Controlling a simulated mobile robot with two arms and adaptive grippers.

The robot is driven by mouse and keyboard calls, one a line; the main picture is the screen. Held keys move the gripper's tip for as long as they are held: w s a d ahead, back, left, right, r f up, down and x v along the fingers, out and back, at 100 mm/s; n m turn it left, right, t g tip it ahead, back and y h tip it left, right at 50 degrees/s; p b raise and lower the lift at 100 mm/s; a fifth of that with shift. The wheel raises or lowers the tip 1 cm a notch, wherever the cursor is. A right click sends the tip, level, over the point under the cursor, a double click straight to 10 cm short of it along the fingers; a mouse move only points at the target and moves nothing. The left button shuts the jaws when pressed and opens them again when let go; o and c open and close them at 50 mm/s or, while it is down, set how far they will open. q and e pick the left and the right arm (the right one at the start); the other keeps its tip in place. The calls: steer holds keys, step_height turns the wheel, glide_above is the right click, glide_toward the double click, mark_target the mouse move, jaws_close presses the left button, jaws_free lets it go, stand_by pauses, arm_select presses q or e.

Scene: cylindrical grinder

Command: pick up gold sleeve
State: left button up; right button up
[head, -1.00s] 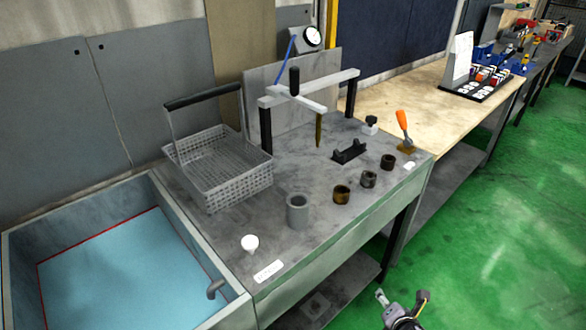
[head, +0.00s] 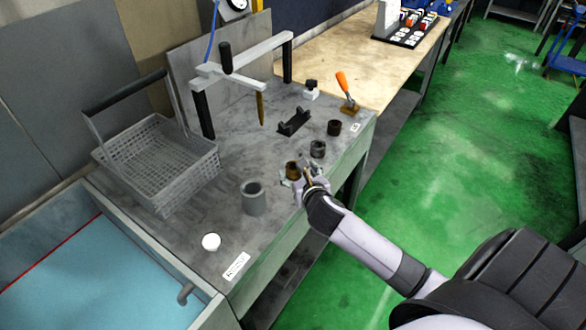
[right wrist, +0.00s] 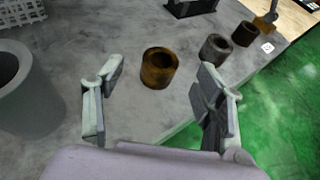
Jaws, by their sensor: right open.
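The gold sleeve (head: 292,169) is a short, dark golden ring standing upright on the grey workbench (head: 225,180). In the right wrist view the gold sleeve (right wrist: 159,67) stands ahead of my right gripper, between the lines of its two fingers, apart from both. My right gripper (right wrist: 160,95) is open and empty. In the head view my right gripper (head: 299,180) is at the bench's front edge, close to the sleeve and covering part of it. My left gripper is not in view.
A larger grey cylinder (head: 255,197) stands left of the sleeve. Dark sleeves (head: 317,149) stand behind it to the right. A wire basket (head: 157,160), a white knob (head: 211,242) and a press frame (head: 240,65) are also on the bench. A blue-lined basin (head: 60,285) adjoins it.

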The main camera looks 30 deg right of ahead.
mark_target(292, 164)
steer(key=shift+f+p+x, duration=0.15)
steer(key=shift+p+x, duration=0.15)
steer(key=shift+x, duration=1.45)
steer(key=shift+f+p+x, duration=0.1)
steer(key=shift+p+x, duration=0.15)
steer(key=shift+x, duration=1.45)
steer(key=shift+s, duration=0.15)
steer(key=shift+c, duration=0.3)
steer(key=shift+r, duration=0.1)
jaws_close()
